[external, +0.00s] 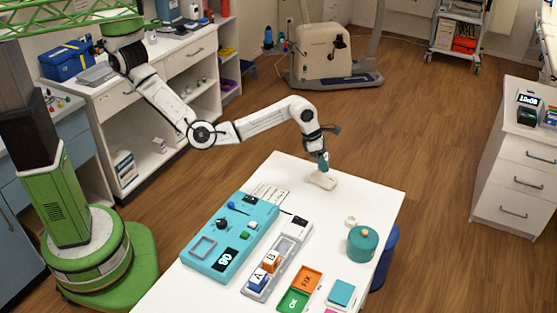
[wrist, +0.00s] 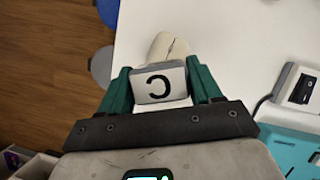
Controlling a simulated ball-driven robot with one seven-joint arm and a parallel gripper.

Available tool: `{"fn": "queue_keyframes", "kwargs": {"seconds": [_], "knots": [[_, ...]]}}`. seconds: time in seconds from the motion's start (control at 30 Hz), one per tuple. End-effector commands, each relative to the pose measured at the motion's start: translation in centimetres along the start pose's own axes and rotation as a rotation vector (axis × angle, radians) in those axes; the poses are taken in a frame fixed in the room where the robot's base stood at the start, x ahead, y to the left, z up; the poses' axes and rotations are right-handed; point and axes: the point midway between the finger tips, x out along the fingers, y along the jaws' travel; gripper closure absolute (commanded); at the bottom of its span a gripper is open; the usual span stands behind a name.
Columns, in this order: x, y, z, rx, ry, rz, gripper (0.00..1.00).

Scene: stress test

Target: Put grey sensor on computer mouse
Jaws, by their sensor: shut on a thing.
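The grey sensor (wrist: 160,83), a small block with a black letter C on its face, is between the two green fingers of my gripper (wrist: 158,68) in the wrist view. My gripper is shut on it. The cream computer mouse (wrist: 167,46) shows just beyond the sensor, partly covered by it. In the external view the mouse (external: 321,181) lies near the far end of the white table, and my gripper (external: 322,163) is over it, pointing down. The sensor cannot be made out clearly there. I cannot tell whether the sensor touches the mouse.
On the white table (external: 372,190) are a teal panel (external: 207,271), a grey tray (external: 262,285) with lettered blocks A and B, a teal round container (external: 362,243) and orange and green trays (external: 300,288). The table around the mouse is clear.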

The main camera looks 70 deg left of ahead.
Motion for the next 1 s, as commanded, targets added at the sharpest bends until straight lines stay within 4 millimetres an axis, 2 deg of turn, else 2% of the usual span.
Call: {"fn": "queue_keyframes", "kwargs": {"seconds": [0.17, 0.4, 0.8, 0.83, 1.0], "knots": [[1.1, 0.0, 0.3, 0.0, 0.001, -0.002, 0.74], [3.6, 0.0, -0.8, 0.0, 0.001, -0.001, 0.74], [4.1, 0.0, -1.0, 0.0, 0.0, 0.0, 0.74], [4.1, 0.0, -1.0, 0.0, 0.0, 0.0, 0.34], [4.0, 0.0, -1.0, 0.0, 0.0, 0.0, 0.18]]}}
